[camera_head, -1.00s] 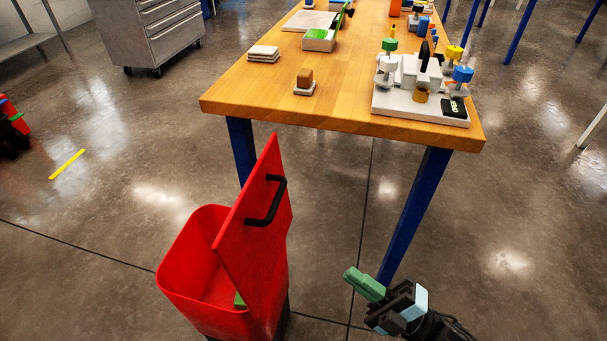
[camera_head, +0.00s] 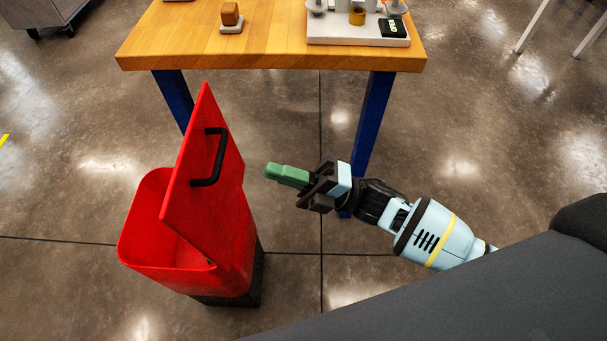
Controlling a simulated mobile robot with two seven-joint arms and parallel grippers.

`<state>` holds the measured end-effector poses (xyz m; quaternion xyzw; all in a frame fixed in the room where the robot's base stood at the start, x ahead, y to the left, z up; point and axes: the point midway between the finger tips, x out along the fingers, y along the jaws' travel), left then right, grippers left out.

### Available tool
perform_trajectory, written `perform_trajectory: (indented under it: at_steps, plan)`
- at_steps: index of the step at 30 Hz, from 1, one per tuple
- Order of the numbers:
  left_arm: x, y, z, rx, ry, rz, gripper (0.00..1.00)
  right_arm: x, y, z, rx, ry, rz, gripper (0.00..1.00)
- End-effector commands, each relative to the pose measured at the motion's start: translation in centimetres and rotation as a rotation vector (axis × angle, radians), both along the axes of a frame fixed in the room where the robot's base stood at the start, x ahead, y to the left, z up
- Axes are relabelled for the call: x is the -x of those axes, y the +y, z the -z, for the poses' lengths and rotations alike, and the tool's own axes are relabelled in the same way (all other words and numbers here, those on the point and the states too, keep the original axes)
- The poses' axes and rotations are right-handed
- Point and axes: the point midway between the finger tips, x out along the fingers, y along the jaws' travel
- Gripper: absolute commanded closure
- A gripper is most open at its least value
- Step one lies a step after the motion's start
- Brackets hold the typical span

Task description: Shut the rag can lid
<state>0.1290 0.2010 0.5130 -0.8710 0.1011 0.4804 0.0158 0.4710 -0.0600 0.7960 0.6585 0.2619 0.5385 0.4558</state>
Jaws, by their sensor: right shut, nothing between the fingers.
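The red rag can (camera_head: 150,245) stands on the floor left of centre. Its red lid (camera_head: 208,225) is open, tilted up steeply along the can's right side, with a black handle (camera_head: 214,165) on its outer face. The can's inside shows partly; the lid hides the rest. My right gripper (camera_head: 272,171) is shut and empty, its green fingertips pointing left toward the lid. It is to the right of the handle with a clear gap and touches nothing. My left gripper is out of view.
A wooden table (camera_head: 270,45) with blue legs stands behind the can. On it are a small brown block on a white pad (camera_head: 231,18) and a white fixture plate (camera_head: 355,30). The floor between the lid and my right gripper is clear.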

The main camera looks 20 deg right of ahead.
Motion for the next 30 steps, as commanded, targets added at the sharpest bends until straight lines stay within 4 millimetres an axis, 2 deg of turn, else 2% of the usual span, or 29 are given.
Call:
perform_trajectory:
  at_steps: [6, 12, 30]
  plan:
    - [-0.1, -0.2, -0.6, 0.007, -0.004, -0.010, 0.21, -1.1, 3.3, -2.0, 0.000, -0.002, -0.001, 1.00]
    - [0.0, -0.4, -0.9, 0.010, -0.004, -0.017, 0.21, -1.7, 5.1, -2.9, 0.000, 0.000, 0.000, 1.00]
    - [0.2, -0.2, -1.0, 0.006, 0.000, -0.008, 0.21, -1.9, 5.7, -3.2, 0.007, 0.003, 0.001, 1.00]
